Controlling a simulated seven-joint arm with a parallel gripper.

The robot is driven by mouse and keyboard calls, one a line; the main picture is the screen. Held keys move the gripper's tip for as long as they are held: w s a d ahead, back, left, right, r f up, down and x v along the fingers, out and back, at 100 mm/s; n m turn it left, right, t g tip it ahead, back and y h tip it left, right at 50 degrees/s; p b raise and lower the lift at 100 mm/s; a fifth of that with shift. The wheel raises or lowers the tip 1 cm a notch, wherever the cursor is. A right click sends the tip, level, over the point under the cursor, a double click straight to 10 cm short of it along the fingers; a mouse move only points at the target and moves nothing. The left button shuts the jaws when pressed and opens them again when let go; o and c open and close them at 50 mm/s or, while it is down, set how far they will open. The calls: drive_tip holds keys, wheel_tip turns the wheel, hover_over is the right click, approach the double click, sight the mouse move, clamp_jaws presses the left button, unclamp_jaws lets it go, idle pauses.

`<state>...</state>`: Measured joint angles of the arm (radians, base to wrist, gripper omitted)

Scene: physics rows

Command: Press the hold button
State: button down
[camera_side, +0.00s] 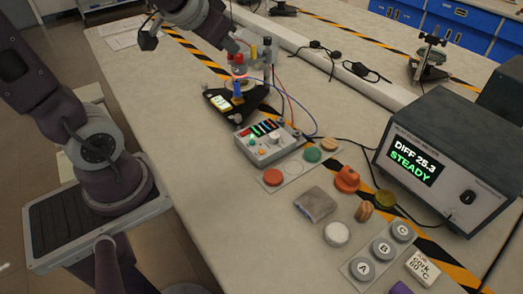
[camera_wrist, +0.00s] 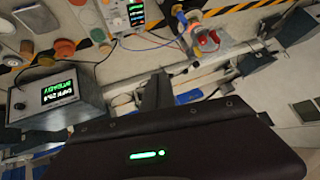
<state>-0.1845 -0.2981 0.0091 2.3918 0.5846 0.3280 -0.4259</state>
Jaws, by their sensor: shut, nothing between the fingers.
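A small light control box (camera_side: 266,143) with a lit panel of coloured bars and small knobs or buttons sits mid-bench in the side view. It also shows at the top of the wrist view (camera_wrist: 115,14). No hold label is legible, so I cannot tell which control is the hold button. A grey meter (camera_side: 440,160) reads "DIFF 25.3 STEADY" in the side view. It shows upside down at the left of the wrist view (camera_wrist: 58,100). My gripper (camera_wrist: 158,85) is shut and empty, apart from the box. Its fingertips are not clear in the side view.
A stand with a black base (camera_side: 240,105) and wires stands behind the box. An orange disc (camera_side: 272,177), a grey pouch (camera_side: 315,204), a white disc (camera_side: 336,234) and an A-B-C pad (camera_side: 360,269) lie in front. Bare bench lies to the left.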

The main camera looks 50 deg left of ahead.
drive_tip(key=w+a+f+m+t+h, duration=0.1)
drive_tip(key=w+a+f, duration=0.25)
drive_tip(key=w, duration=0.35)
drive_tip(key=m+g+h, duration=0.1)
drive_tip(key=g+h, duration=0.2)
drive_tip(key=h, duration=0.7)
hover_over(262, 152)
drive_tip(key=a, duration=0.1)
wheel_tip(262, 152, down, 15)
drive_tip(key=shift+s+r, duration=0.2)
drive_tip(key=shift+s, duration=0.15)
drive_tip(key=shift+a, duration=0.1)
drive_tip(key=shift+f, duration=4.4)
drive_tip(key=shift+f, duration=0.15)
drive_tip(key=shift+f, duration=0.25)
